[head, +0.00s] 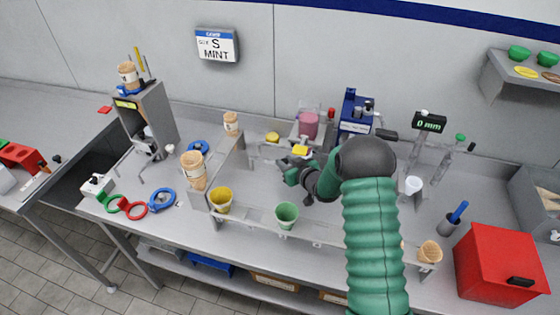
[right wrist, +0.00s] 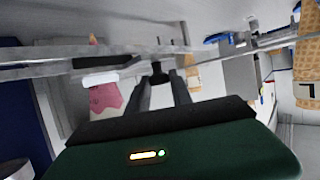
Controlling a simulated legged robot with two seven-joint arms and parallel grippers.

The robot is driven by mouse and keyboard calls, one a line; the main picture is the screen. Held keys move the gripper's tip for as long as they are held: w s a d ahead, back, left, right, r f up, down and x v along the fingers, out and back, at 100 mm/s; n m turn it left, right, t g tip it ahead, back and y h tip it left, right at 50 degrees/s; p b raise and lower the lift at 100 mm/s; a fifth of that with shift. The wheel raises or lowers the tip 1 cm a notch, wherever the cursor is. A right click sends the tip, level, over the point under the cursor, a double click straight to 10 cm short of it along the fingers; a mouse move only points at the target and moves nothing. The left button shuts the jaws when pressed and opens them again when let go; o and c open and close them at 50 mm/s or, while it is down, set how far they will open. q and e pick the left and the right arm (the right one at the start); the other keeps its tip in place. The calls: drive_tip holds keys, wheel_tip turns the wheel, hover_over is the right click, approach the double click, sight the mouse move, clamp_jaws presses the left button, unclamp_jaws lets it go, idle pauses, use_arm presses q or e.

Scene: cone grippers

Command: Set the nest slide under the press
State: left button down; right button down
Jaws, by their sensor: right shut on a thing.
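My right gripper (head: 291,176) is low over the bench, behind the front rail. In the right wrist view its two dark fingers (right wrist: 160,84) are shut on a small dark knob (right wrist: 157,69). The knob looks like the nest slide's handle, but its link to the slide is hidden. A pink cup-like piece (head: 308,125) sits in a grey holder behind the gripper; pink also shows in the right wrist view (right wrist: 105,98). A blue machine (head: 354,112), perhaps the press, stands right of it. I cannot make out whether the slide is under it. My left gripper is out of view.
A front rail holds a yellow cup (head: 221,200), a green cup (head: 287,215) and a cone (head: 430,251). A cone stack (head: 193,170) stands at the left. A "0 mm" gauge (head: 430,122) and a red box (head: 498,265) are at the right.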

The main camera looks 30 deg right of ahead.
drive_tip(key=s+d+p, duration=0.2)
drive_tip(key=s+d, duration=0.8)
drive_tip(key=s, duration=0.2)
drive_tip(key=shift+d, duration=0.2)
drive_tip(key=c, duration=1.4)
unclamp_jaws()
drive_tip(key=shift+s+d+r, duration=0.1)
drive_tip(key=shift+o, duration=1.3)
drive_tip(key=shift+s, duration=0.2)
